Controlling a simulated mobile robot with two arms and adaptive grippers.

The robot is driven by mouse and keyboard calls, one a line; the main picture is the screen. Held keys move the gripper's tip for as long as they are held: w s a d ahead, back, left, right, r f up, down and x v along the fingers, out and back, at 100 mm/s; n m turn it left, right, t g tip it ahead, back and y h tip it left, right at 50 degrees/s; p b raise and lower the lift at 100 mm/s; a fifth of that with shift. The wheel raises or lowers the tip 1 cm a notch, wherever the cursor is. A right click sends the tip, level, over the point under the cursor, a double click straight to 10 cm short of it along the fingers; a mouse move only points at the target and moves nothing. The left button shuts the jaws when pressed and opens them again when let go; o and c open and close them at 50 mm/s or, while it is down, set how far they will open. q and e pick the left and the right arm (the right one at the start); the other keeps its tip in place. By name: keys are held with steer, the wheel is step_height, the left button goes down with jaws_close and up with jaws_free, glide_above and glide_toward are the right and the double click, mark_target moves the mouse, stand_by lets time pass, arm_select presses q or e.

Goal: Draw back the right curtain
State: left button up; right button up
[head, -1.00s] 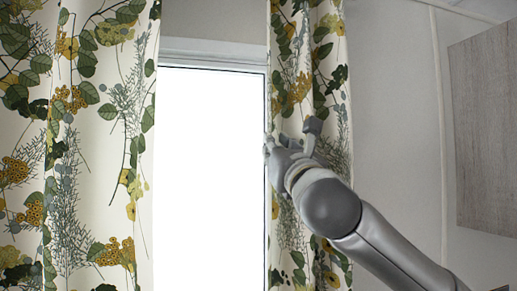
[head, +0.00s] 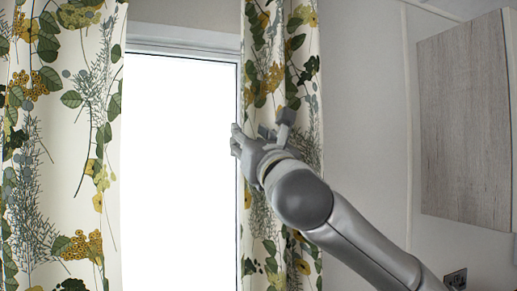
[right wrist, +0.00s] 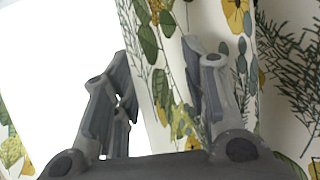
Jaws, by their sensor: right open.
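The right curtain (head: 282,62), pale with green leaves and yellow flowers, hangs in folds at the right side of the bright window. My right gripper (head: 262,128) is open in front of it at its left edge, with one finger over the window glass. In the right wrist view the right curtain (right wrist: 160,62) shows between and behind the open fingers of my right gripper (right wrist: 162,85). The left finger is against the bright window, the right finger in front of the cloth. I cannot tell whether either finger touches the cloth. My left gripper is not in view.
The left curtain (head: 65,150), in the same print, hangs at the left of the window (head: 180,170). A grey wood-grain cabinet (head: 465,125) is on the wall at the right. Bare wall lies between curtain and cabinet.

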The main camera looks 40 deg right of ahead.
steer(key=v, duration=1.1)
steer(key=shift+s, duration=0.15)
